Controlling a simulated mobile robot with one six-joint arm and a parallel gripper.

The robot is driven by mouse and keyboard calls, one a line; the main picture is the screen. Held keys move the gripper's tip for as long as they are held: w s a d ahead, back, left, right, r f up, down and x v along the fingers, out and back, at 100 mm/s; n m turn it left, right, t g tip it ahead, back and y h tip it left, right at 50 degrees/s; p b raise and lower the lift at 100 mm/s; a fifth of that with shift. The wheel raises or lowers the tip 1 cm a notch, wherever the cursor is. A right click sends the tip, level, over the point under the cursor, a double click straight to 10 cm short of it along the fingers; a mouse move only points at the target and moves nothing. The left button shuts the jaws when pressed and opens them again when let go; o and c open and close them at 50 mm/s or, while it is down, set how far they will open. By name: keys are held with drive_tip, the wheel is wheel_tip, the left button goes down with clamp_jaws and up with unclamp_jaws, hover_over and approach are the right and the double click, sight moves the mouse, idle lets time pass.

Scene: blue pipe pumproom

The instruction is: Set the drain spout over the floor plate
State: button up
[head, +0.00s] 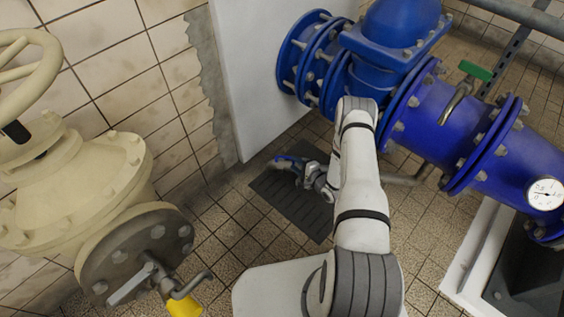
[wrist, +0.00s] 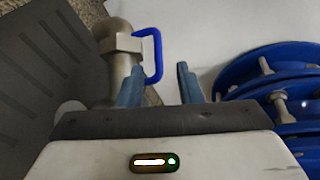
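The drain spout (wrist: 119,52) shows in the wrist view as a metal elbow with a hex collar and a blue loop handle (wrist: 159,56). The handle appears just beyond my gripper (wrist: 161,70), between the lines of its two fingers. The fingers stand apart, and I see nothing clamped between them; contact with the handle cannot be told. In the head view my gripper (head: 284,163) is over the back part of the dark floor plate (head: 305,212). The plate, with slots, also fills the left of the wrist view (wrist: 45,85). My arm hides much of the spout in the head view.
A grey pipe (head: 407,179) runs low to the right of my arm. Blue flanged pipework (head: 440,115) with a green-handled valve (head: 474,71) and a gauge (head: 545,194) stands at right. A cream valve (head: 85,190) stands at left. Tiled floor is open around the plate.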

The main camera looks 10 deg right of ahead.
sight(285, 157)
drive_tip(key=b+x, duration=0.2)
drive_tip(key=x, duration=0.5)
drive_tip(key=shift+w+a+f+b, duration=0.15)
drive_tip(key=shift+w+a+b, duration=0.1)
drive_tip(key=shift+b, duration=0.15)
drive_tip(key=shift+d, duration=0.1)
clamp_jaws()
